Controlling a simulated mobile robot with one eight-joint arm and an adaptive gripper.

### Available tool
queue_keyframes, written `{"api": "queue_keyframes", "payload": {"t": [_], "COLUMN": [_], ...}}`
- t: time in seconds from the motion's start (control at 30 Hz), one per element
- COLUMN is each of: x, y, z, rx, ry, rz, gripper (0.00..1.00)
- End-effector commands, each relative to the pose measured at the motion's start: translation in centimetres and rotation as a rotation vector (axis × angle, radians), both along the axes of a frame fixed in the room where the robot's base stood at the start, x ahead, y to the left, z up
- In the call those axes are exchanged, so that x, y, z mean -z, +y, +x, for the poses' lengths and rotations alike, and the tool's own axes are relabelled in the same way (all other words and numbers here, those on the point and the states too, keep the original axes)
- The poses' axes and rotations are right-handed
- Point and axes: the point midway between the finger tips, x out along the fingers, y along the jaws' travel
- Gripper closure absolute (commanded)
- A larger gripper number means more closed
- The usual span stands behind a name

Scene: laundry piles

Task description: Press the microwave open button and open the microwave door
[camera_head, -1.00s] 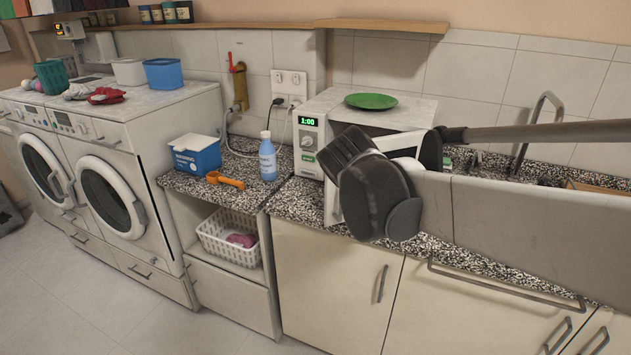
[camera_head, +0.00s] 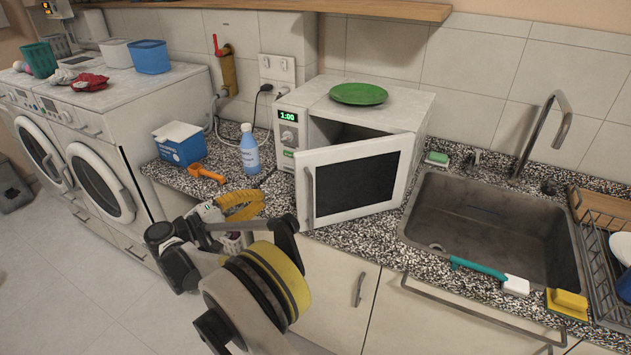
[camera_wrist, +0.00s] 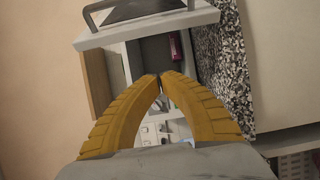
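The white microwave (camera_head: 300,108) stands on the speckled counter in the head view, its green display reading 1:00. Its door (camera_head: 357,182) is swung partly open, with a dark gap into the cavity behind it. The door's handle (camera_head: 309,196) is at its left edge.
A green plate (camera_head: 358,94) lies on the microwave. The sink (camera_head: 490,225) is at right. A teal-handled brush (camera_head: 490,272) lies at its front edge.

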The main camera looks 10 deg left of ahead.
Motion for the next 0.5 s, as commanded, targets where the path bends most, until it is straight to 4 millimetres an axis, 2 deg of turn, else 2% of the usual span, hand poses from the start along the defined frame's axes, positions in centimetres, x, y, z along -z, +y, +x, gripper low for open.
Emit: {"api": "queue_keyframes", "payload": {"t": [0.07,0.17,0.5], "x": [0.1,0.2,0.5], "y": [0.2,-0.5,-5.7], "z": [-0.1,0.6,5.3], "rx": [-0.003,-0.002,0.000], "ry": [-0.005,-0.005,-0.003], "rz": [-0.004,-0.004,-0.002], "gripper": [1.00,1.00,1.00]}}
